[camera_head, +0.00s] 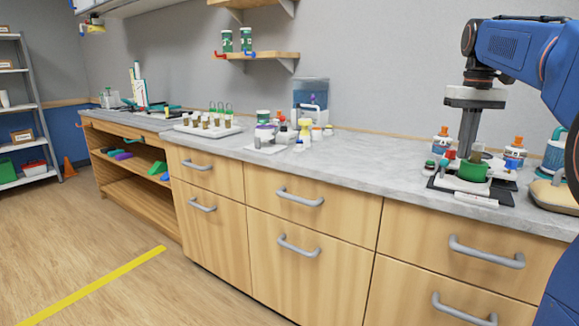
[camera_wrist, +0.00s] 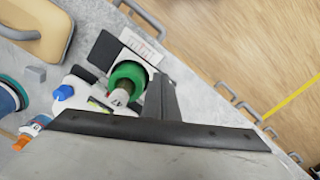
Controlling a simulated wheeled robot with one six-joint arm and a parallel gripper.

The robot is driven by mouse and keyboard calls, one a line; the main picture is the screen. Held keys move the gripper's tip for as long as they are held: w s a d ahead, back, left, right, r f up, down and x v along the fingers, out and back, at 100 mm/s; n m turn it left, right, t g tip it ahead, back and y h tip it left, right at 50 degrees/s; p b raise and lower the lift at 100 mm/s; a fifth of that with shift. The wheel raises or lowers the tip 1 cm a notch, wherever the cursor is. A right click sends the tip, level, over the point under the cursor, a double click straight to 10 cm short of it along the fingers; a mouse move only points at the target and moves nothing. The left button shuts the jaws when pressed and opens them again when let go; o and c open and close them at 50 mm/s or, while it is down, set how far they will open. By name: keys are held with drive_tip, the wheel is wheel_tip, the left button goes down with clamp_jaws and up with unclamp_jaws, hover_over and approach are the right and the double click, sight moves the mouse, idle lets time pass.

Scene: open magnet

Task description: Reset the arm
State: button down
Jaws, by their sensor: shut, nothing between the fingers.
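My gripper (camera_head: 466,155) hangs downward at the right of the head view, at the end of my blue arm. Its dark fingers are shut and empty. It is over the counter, close to a green round holder (camera_head: 474,172) and seems just behind or above it. In the wrist view the fingers (camera_wrist: 168,98) lie beside the green holder (camera_wrist: 125,70). A grey-brown cylinder (camera_wrist: 120,98) with a dark mark on its end stands in the holder. Whether the fingers touch anything is unclear.
Bottles with orange caps (camera_head: 515,153) stand around the holder. A beige padded item (camera_head: 554,194) lies at the right. The grey counter (camera_head: 350,165) is clear left of the holder; farther left are jars, a white rack (camera_head: 208,127) and a wall shelf (camera_head: 258,56).

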drive_tip(key=s+a+f+t, duration=0.1)
drive_tip(key=s+a+f, duration=0.45)
drive_tip(key=s, duration=0.25)
drive_tip(key=s+a+f+t, duration=0.1)
drive_tip(key=s+a+f, duration=0.45)
drive_tip(key=s, duration=0.25)
drive_tip(key=s+a+f+t, duration=0.1)
drive_tip(key=s+a+f, duration=0.1)
drive_tip(key=s+f, duration=0.4)
drive_tip(key=s+a+f+t, duration=0.1)
drive_tip(key=s+a+f, duration=0.1)
drive_tip(key=s+f, duration=0.5)
wheel_tip(320, 180, down, 4)
drive_tip(key=shift+s+f+n+t, duration=0.2)
drive_tip(key=shift+s+n+t, duration=0.1)
drive_tip(key=shift+n, duration=0.1)
